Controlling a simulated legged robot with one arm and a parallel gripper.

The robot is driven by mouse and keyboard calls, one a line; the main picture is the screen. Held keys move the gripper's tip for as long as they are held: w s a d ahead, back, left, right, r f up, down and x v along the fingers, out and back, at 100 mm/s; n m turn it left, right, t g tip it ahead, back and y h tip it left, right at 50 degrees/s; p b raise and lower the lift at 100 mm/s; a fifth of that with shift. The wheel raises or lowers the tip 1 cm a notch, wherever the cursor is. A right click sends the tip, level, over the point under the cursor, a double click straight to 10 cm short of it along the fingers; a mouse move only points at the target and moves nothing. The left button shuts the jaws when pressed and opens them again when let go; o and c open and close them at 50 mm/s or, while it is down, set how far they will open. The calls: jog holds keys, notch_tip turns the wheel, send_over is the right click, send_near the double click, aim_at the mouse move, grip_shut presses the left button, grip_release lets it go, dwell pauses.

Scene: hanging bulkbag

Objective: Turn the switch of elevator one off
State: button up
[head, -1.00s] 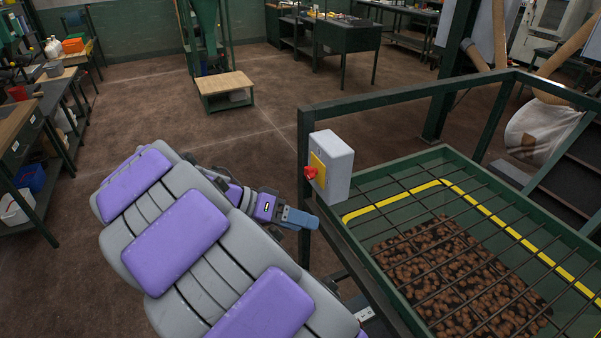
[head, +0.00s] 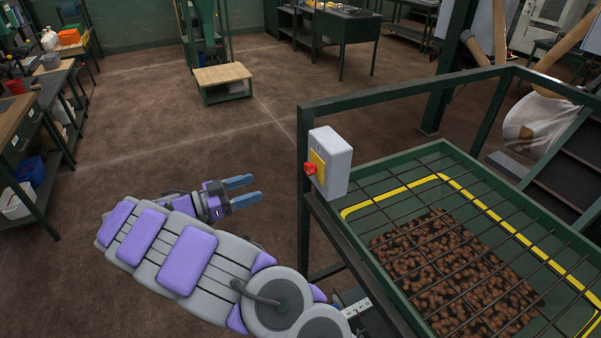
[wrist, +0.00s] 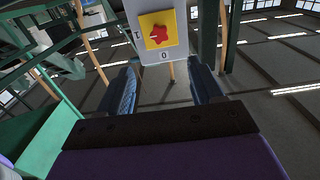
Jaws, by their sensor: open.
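The switch is a red knob (head: 310,169) on a yellow plate (head: 317,160) on a light grey box (head: 333,160), fixed to a green frame post. In the wrist view the red knob (wrist: 159,36) shows face-on at top centre, with a "0" below the yellow plate (wrist: 172,22) and another mark at its left. Which mark the knob points to is hard to tell. My gripper (head: 250,189) is open and empty, left of the box and apart from it. Its two blue fingers also show in the wrist view (wrist: 159,85), below the switch.
A green hopper (head: 393,195) with a bar grid over brown contents stands right of the switch. Its frame rail (head: 410,90) runs behind the box. A low wooden-topped stand (head: 222,76) is farther back. Workbenches line the left; the floor between is clear.

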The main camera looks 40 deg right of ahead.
aim_at(306, 171)
jog(key=b+x, duration=0.1)
jog(key=x, duration=1.5)
jog(key=shift+s+a, duration=0.1)
jog(key=shift+s, duration=0.05)
jog(key=c, duration=1.1)
